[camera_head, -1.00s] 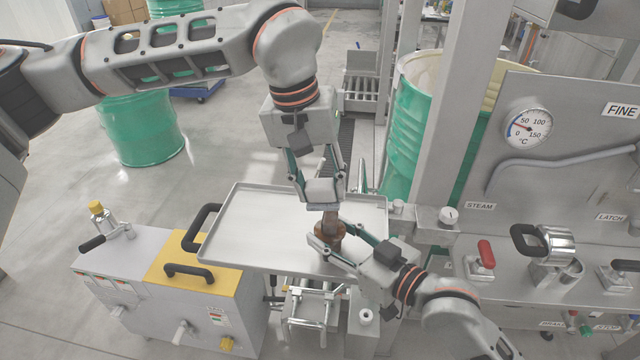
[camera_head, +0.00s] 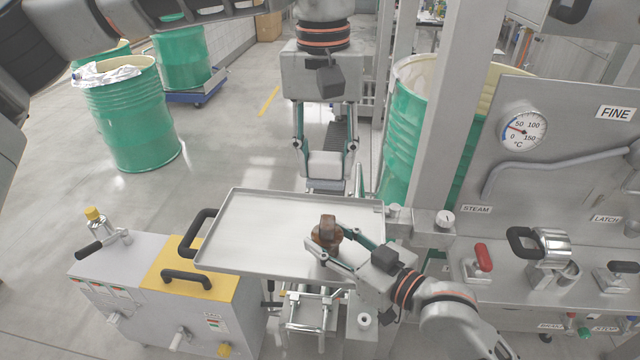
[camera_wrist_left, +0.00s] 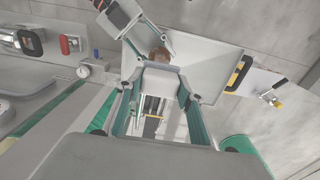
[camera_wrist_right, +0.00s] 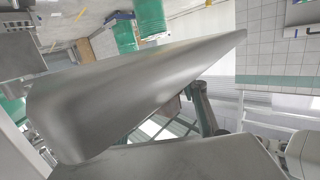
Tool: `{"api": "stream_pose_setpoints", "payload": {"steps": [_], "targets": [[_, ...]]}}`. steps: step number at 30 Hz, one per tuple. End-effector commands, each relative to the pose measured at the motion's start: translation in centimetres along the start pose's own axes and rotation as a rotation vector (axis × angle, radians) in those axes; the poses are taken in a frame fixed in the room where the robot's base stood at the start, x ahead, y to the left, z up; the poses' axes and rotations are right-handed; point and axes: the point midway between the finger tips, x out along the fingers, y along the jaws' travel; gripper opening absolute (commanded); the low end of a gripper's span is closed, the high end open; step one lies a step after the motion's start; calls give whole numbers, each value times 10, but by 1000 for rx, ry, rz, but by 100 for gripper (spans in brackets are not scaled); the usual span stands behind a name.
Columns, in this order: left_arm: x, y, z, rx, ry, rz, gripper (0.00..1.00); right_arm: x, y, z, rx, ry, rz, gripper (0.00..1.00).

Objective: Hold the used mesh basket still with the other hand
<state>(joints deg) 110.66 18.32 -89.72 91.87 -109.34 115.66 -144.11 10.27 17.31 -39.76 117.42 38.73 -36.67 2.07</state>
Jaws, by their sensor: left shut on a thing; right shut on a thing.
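The used mesh basket (camera_head: 324,238) is a small brown round piece with an upright block-like top. My right gripper (camera_head: 326,248) is shut around its side over the tray's right part. I cannot tell whether the basket touches the tray. In the left wrist view the basket (camera_wrist_left: 159,55) shows beyond my left gripper. In the right wrist view a brown bit (camera_wrist_right: 170,107) shows behind a large grey surface.
The metal tray (camera_head: 250,225) has a clear left part. A grey and yellow cart (camera_head: 190,275) stands at left. A post (camera_head: 445,130) and a panel with gauge (camera_head: 524,130) stand at right. A green drum (camera_head: 403,130) stands behind the post.

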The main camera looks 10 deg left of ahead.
Motion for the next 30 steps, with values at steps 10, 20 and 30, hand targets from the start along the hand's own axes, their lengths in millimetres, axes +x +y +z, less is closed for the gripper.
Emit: {"api": "stream_pose_setpoints", "payload": {"steps": [10,20,30], "targets": [[6,3,6,-1,-22,-25,20,0,0,0,0,1,0,17],[33,3,6,-1,-19,-24,20,0,0,0,0,0,0,17],[35,2,6,-2,-18,-24,20,0,0,0,0,0,0,17]]}}
